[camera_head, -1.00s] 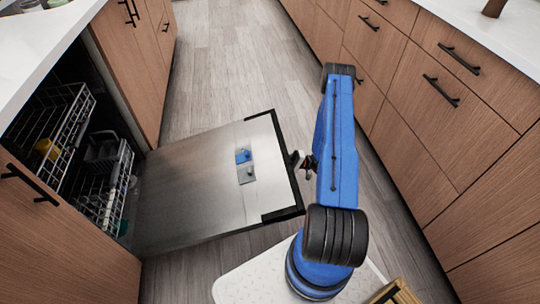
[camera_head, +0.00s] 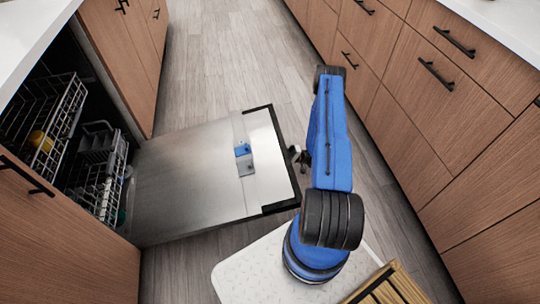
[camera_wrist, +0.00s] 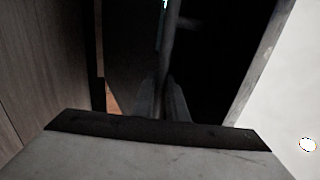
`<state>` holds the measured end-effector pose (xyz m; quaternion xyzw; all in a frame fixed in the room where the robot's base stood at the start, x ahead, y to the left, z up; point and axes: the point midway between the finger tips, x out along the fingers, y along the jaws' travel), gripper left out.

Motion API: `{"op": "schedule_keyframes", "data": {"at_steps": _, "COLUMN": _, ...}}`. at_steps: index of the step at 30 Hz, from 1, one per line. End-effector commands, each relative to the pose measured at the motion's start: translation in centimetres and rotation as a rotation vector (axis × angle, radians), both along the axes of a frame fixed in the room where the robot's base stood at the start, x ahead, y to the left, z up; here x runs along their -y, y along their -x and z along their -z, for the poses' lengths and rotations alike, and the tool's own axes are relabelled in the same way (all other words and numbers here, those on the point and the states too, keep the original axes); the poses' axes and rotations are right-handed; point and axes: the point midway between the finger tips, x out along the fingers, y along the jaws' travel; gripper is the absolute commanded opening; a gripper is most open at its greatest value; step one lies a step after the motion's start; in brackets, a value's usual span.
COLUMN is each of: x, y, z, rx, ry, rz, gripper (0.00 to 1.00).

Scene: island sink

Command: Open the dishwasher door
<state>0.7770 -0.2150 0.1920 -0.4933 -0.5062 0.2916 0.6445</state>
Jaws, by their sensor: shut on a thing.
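The dishwasher door (camera_head: 190,182) is folded down in the head view, its steel inner face turned up and lying close to level. The open dishwasher (camera_head: 95,160) with its racks is at the left. My gripper (camera_head: 298,155) is at the door's outer edge, partly hidden behind my blue arm. In the wrist view my gripper's fingers (camera_wrist: 161,100) are dark and close together, shut on the door handle, which is mostly hidden in shadow. The door's edge (camera_wrist: 150,131) crosses the lower part of that view.
Wooden cabinets with black handles (camera_head: 440,75) line the right side close to my arm. A wooden cabinet (camera_head: 60,235) stands at the near left. Grey floor (camera_head: 215,60) is clear beyond the door. A slatted wooden thing (camera_head: 390,288) is at the bottom right.

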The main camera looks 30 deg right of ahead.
Motion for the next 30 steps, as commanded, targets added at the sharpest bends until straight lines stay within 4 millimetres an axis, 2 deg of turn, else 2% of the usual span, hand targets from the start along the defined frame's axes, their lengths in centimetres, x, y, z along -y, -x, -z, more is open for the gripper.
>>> {"op": "schedule_keyframes", "data": {"at_steps": 1, "x": 0.0, "y": -0.2, "z": 0.0, "rx": 0.002, "ry": 0.003, "rz": 0.002, "gripper": 0.0}}
{"op": "schedule_keyframes", "data": {"at_steps": 2, "x": 0.0, "y": -0.2, "z": 0.0, "rx": 0.002, "ry": 0.003, "rz": 0.002, "gripper": 0.17}}
{"op": "schedule_keyframes", "data": {"at_steps": 3, "x": 0.0, "y": -0.2, "z": 0.0, "rx": 0.002, "ry": 0.003, "rz": 0.002, "gripper": 0.27}}
{"op": "schedule_keyframes", "data": {"at_steps": 4, "x": 0.0, "y": -0.2, "z": 0.0, "rx": 0.002, "ry": 0.003, "rz": 0.002, "gripper": 0.31}}
{"op": "schedule_keyframes", "data": {"at_steps": 19, "x": 0.5, "y": 0.1, "z": 0.2, "rx": 0.001, "ry": 0.001, "rz": 0.002, "gripper": 0.31}}
{"op": "schedule_keyframes", "data": {"at_steps": 23, "x": 1.9, "y": 0.6, "z": 0.7, "rx": 0.002, "ry": 0.002, "rz": 0.004, "gripper": 0.31}}
{"op": "schedule_keyframes", "data": {"at_steps": 30, "x": 5.9, "y": 2.0, "z": 2.5, "rx": 0.001, "ry": 0.002, "rz": 0.004, "gripper": 0.31}}
